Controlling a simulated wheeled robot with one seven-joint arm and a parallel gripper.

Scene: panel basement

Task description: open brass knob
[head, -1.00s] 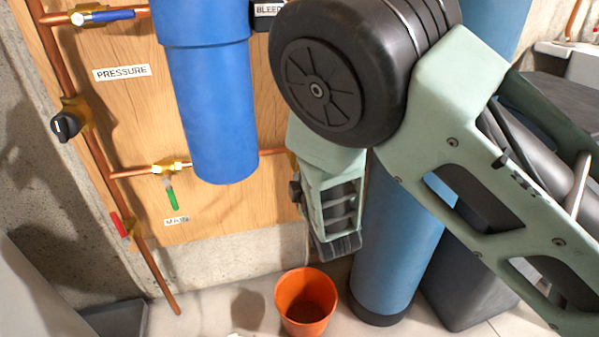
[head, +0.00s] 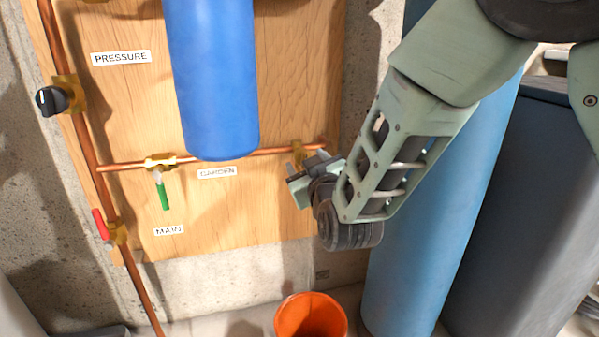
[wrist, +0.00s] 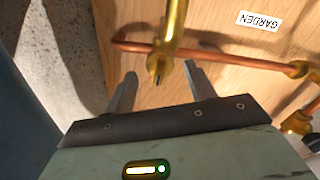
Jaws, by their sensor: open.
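A brass fitting (head: 299,152) sits at the right end of the horizontal copper pipe, mostly behind my gripper in the head view. In the wrist view a brass piece (wrist: 172,32) with a dark tip comes down from the top edge, between the lines of my two fingers. I cannot tell whether it is the knob. My gripper (head: 302,174) is open and points at the board, close to this fitting. In the wrist view my gripper (wrist: 158,72) shows its fingers apart on either side of the dark tip, with no clear contact.
A blue filter housing (head: 212,85) hangs left of my gripper. A green-handled valve (head: 163,190), a red-handled valve (head: 102,225) and a black knob (head: 50,101) are further left. An orange bucket (head: 310,318) stands below. A tall blue cylinder (head: 440,215) stands behind my arm.

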